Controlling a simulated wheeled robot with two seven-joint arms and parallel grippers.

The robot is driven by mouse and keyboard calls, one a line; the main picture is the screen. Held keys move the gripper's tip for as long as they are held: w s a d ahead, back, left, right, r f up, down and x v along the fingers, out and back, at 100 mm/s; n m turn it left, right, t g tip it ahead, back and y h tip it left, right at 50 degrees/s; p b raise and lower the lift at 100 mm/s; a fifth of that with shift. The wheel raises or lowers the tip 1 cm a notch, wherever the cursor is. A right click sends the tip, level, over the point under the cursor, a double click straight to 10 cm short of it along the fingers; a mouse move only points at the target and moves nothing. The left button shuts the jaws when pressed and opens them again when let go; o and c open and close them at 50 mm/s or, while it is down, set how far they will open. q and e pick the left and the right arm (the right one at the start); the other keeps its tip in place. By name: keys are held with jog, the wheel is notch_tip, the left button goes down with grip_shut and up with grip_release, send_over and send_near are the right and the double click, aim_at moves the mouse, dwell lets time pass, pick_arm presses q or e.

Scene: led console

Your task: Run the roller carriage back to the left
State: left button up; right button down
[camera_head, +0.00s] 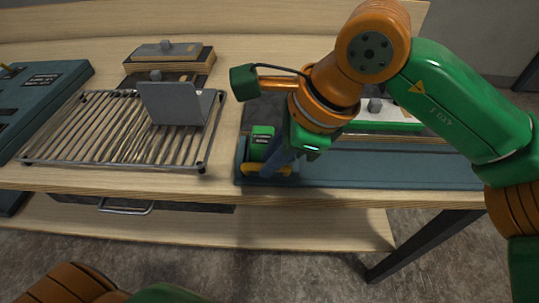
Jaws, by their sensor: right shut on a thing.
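A long blue rail bed (400,168) runs along the front edge of the bench, right of the wire rack. At its left end sits a roller carriage with a green block (262,141) and a yellow bar (287,171) low at its front. My right gripper (272,167) reaches down from the right and is shut on the carriage at this left end. The fingers and wrist hide part of the carriage, so the exact grip point is hard to see. My left gripper is out of view; only part of my left arm shows at the bottom left.
A wire rack (100,130) with a grey angled plate (172,103) stands left of the rail. A teal console (40,95) is at the far left. A wooden block with a grey top (168,52) lies behind the rack. A drawer handle (126,208) juts below the bench edge.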

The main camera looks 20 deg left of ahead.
jog(key=shift+a, duration=0.1)
jog(key=c, duration=0.9)
grip_release()
jog(key=shift+s+a, duration=0.1)
jog(key=shift+o, duration=0.3)
jog(key=shift+a, duration=0.15)
jog(key=shift+r, duration=0.2)
jog(key=v, duration=0.6)
jog(key=shift+d+r, duration=0.25)
jog(key=shift+r, duration=0.1)
